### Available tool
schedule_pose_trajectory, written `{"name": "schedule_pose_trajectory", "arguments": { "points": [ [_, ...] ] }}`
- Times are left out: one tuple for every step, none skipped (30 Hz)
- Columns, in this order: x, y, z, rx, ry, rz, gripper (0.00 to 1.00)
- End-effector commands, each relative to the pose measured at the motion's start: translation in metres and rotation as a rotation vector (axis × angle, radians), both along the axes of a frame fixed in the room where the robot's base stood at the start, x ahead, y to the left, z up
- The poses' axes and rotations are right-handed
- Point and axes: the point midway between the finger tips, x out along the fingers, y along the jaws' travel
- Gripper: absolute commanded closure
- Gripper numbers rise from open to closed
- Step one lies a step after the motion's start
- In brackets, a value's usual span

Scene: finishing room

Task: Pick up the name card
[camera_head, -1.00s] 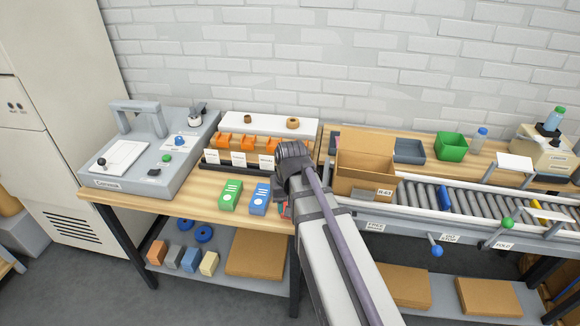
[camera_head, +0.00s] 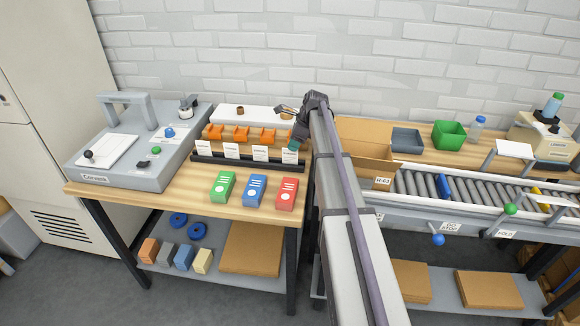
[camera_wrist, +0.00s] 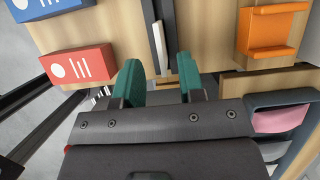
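Several white name cards stand upright in a dark rack (camera_head: 245,166) along the back of the wooden table. The print on the cards is too small to read. In the wrist view, my gripper (camera_wrist: 160,84) is open, with its two green fingers apart and nothing between them. The thin white edge of a name card (camera_wrist: 159,48) in the dark rack (camera_wrist: 165,25) lies just beyond the fingertips, in line with the gap.
Green (camera_head: 222,188), blue (camera_head: 255,190) and red (camera_head: 287,194) boxes lie in front of the rack. Orange bins (camera_head: 240,133) stand behind it. A grey machine (camera_head: 140,150) is at left. A cardboard carton (camera_head: 365,162) and roller conveyor (camera_head: 415,186) are at right.

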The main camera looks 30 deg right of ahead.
Motion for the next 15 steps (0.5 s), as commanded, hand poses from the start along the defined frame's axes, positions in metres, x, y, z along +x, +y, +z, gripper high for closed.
{"name": "schedule_pose_trajectory", "arguments": {
  "points": [
    [0.002, 0.002, -0.012, 0.000, 0.000, 0.001, 0.64],
    [0.002, 0.003, -0.011, 0.000, 0.000, 0.001, 0.64],
    [0.002, 0.003, -0.010, 0.000, 0.000, 0.000, 0.64],
    [0.002, 0.003, -0.009, 0.000, 0.000, 0.000, 0.64],
    [0.002, 0.003, -0.010, 0.000, 0.000, 0.000, 0.64],
    [0.003, 0.004, -0.014, 0.000, 0.000, 0.001, 0.64],
    [0.004, 0.005, -0.019, 0.000, 0.000, 0.001, 0.64],
    [0.005, 0.006, -0.025, 0.000, 0.000, 0.001, 0.64],
    [0.006, 0.008, -0.033, -0.001, 0.001, 0.001, 0.64],
    [0.008, 0.010, -0.040, -0.001, 0.001, 0.001, 0.64],
    [0.009, 0.012, -0.046, -0.001, 0.001, 0.001, 0.64],
    [0.011, 0.014, -0.053, -0.001, 0.001, 0.001, 0.64],
    [0.012, 0.016, -0.057, -0.001, 0.001, 0.001, 0.64],
    [0.012, 0.017, -0.059, 0.000, 0.000, 0.001, 0.64],
    [0.013, 0.018, -0.060, 0.000, 0.000, 0.001, 0.64]
  ]
}}
